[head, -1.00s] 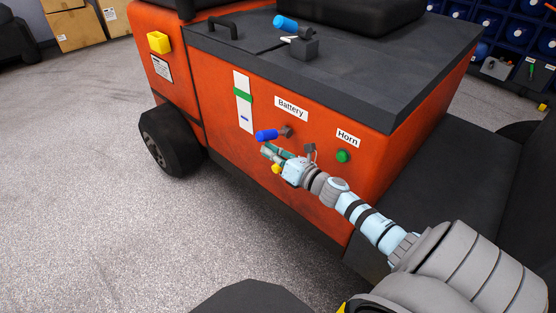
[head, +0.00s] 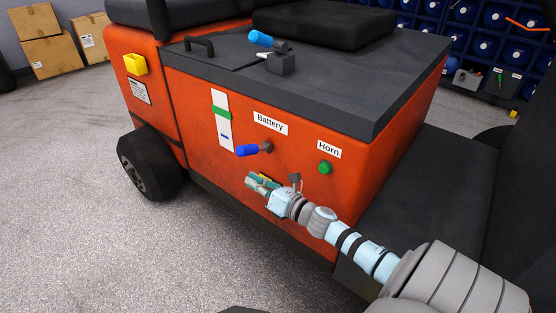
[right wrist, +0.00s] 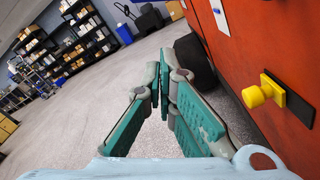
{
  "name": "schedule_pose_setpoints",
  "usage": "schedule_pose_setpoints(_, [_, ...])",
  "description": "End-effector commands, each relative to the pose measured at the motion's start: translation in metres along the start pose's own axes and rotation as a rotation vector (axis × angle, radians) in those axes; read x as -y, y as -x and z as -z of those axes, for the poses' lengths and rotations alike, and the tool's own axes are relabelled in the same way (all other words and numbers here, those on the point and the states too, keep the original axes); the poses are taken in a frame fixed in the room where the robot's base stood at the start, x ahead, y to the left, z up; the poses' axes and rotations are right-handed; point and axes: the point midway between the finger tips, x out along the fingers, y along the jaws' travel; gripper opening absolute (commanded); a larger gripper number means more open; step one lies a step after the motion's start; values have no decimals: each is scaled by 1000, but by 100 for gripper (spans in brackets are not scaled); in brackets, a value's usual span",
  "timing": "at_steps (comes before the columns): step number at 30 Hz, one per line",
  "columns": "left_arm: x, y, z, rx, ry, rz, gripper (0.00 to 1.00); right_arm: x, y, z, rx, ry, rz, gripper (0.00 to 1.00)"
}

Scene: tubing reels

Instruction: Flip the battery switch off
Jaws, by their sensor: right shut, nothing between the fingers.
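The battery switch has a blue handle (head: 248,150) on a grey pivot, on the orange side panel under the Battery label (head: 270,123). The handle points left, tilted slightly down. My right gripper (head: 252,181) is shut and empty, below the handle and apart from it in the head view. Its teal fingers (right wrist: 165,78) are closed together in the right wrist view, with nothing between them. The blue handle is not visible in the right wrist view. My left gripper is not in view.
A green Horn button (head: 325,167) is right of the switch. A white strip with a green band (head: 222,113) is left of it. A yellow knob (right wrist: 258,93) on a black plate sticks out from the panel, right of my fingers in the wrist view. Open floor (head: 90,240) lies left.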

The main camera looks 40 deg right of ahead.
Motion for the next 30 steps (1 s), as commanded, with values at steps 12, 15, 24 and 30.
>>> schedule_pose_setpoints(12, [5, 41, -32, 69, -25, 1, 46, -4, 74, -4, -10, -1, 0, 0])
schedule_pose_setpoints(15, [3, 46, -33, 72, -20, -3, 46, -3, 83, -2, -7, -1, -2, 0])
schedule_pose_setpoints(24, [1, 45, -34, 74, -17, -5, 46, -2, 87, 1, -6, 0, -2, 0])
schedule_pose_setpoints(30, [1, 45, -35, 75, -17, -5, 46, -2, 86, 1, -6, 0, -3, 0])
